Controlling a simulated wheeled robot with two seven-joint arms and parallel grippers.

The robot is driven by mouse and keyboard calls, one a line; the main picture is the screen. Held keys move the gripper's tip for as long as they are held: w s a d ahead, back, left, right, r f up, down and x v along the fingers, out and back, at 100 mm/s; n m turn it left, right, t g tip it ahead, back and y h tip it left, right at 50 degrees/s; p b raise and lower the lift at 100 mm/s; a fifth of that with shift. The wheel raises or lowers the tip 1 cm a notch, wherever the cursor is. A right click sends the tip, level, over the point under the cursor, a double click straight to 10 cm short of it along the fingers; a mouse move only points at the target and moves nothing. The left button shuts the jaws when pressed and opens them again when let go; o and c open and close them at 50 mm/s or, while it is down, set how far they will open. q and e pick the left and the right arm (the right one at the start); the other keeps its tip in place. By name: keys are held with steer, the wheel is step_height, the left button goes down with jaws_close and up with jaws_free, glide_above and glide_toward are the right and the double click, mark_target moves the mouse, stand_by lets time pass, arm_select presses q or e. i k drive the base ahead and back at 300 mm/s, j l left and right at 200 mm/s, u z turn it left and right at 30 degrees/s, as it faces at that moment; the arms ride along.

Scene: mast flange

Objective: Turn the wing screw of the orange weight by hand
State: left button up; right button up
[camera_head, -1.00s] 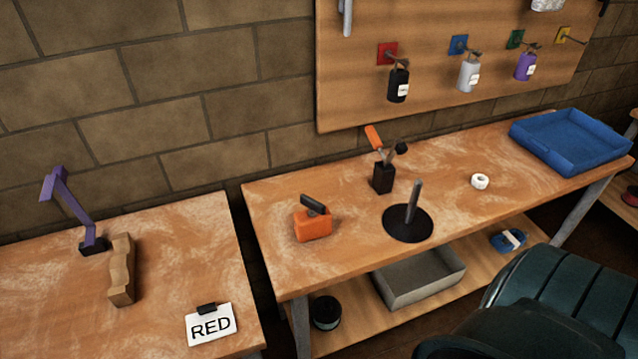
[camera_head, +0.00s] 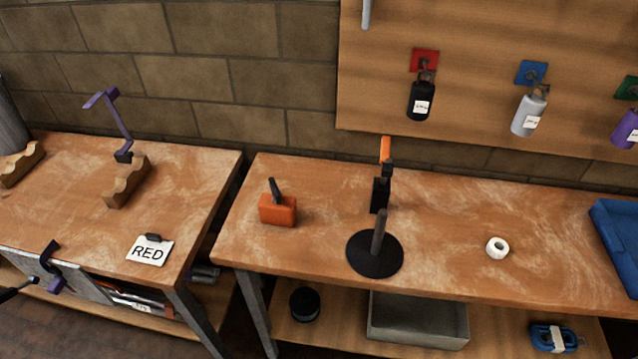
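The orange weight (camera_head: 277,209) is a small block on the left part of the right-hand workbench (camera_head: 310,240). A dark, slanting piece (camera_head: 275,189) rises from its top; it may be the wing screw, but its shape is too small to tell. A black round base with an upright post (camera_head: 375,253) stands to the right of the weight, apart from it.
A black holder with orange-handled tool (camera_head: 380,195), a white tape roll (camera_head: 497,247) and a blue tray (camera_head: 620,235) are on the same bench. The bench around the weight is clear.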

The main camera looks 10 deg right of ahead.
mark_target(276, 194)
steer(key=k+l, duration=0.1)
steer(key=l, duration=0.3)
steer(key=k+l, duration=0.1)
steer(key=l, duration=0.35)
steer(key=k+l, duration=0.15)
steer(key=l, duration=0.25)
